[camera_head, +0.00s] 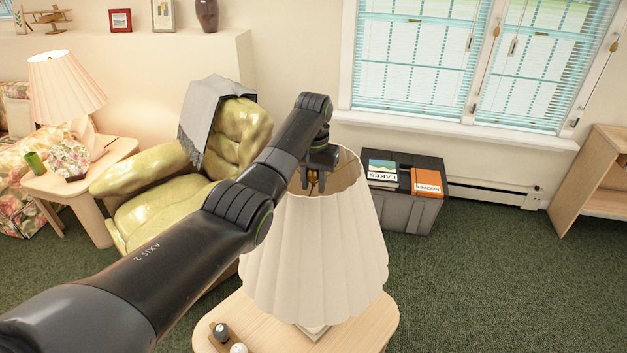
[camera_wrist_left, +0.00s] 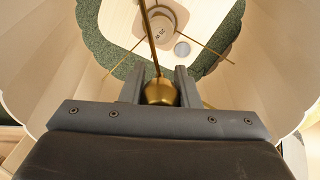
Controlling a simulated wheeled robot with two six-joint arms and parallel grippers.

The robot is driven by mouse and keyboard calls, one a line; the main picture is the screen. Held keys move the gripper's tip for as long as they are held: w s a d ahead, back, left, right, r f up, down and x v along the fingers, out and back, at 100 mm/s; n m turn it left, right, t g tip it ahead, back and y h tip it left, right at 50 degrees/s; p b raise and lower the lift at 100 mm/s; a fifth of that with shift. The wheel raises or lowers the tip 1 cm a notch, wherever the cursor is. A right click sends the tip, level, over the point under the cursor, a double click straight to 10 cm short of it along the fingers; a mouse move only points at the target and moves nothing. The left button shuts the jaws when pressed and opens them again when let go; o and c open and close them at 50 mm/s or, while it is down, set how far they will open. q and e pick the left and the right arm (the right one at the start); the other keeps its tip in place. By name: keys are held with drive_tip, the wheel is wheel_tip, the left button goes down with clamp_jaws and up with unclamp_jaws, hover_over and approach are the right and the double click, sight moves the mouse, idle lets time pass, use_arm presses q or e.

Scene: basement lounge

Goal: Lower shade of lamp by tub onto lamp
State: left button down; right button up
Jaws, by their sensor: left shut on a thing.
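The pleated cream lampshade (camera_head: 318,250) hangs over a small wooden table, in the middle of the head view. My left gripper (camera_head: 313,184) reaches down into its open top. In the left wrist view its two fingers (camera_wrist_left: 158,84) are shut on the brass knob (camera_wrist_left: 160,93) of the shade, with thin brass rods near it. The pale lamp top marked 25 W (camera_wrist_left: 158,25) shows below, inside the shade (camera_wrist_left: 45,60). A corner of the lamp's foot (camera_head: 313,331) shows under the shade's lower edge. The shade hides most of the lamp, so I cannot tell whether they touch. My right gripper is not in view.
The wooden table (camera_head: 362,331) bears small round items (camera_head: 220,332) at front left. The grey tub (camera_head: 405,213) with books on it stands behind right. A green armchair (camera_head: 150,205) is close on the left. Another lit lamp (camera_head: 65,88) stands farther left.

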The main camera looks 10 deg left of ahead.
use_arm(q)
drive_tip(key=c, duration=1)
unclamp_jaws()
wheel_tip(320, 180, up, 3)
drive_tip(key=shift+w+f+p, duration=0.1)
drive_tip(key=shift+p, duration=0.85)
wheel_tip(320, 180, up, 15)
drive_tip(key=shift+f, duration=0.15)
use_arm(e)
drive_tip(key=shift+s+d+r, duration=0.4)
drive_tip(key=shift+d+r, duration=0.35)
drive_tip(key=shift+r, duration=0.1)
use_arm(q)
drive_tip(key=shift+f, duration=0.1)
